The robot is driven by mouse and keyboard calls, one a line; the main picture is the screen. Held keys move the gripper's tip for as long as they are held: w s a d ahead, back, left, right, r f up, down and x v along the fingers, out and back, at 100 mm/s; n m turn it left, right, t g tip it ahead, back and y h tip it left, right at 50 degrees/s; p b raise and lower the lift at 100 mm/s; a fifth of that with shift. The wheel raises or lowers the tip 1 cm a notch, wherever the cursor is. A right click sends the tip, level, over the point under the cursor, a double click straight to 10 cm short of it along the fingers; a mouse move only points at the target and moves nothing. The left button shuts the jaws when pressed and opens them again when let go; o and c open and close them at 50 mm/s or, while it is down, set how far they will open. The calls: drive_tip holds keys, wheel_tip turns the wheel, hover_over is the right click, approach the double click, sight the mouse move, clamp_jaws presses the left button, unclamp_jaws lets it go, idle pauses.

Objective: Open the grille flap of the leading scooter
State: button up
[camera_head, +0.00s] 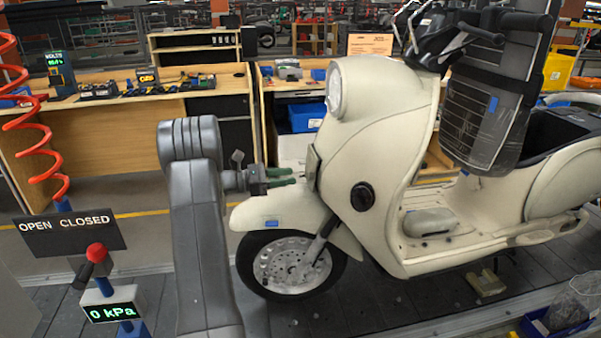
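The cream scooter (385,130) stands upright on the slat conveyor, its front wheel (290,265) toward the left. A small grey-green panel on the scooter's front, which looks like the grille flap (313,166), is seen nearly edge-on. I cannot tell whether it is shut or ajar. My gripper (293,176) points right at this panel, with its green fingertips just left of it, above the front mudguard. A narrow gap shows between the two fingers and nothing is seen in it. Whether a fingertip touches the panel is unclear.
A post at the lower left carries an "OPEN CLOSED" sign (70,231), a red-knobbed lever (96,253) and a display reading 0 kPa (113,305). A red coiled hose (38,125) hangs above it. Wooden benches (120,140) stand behind. A blue bin (560,318) is at lower right.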

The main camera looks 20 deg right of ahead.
sight(308, 174)
drive_tip(key=x, duration=0.5)
drive_tip(key=shift+p, duration=0.4)
clamp_jaws()
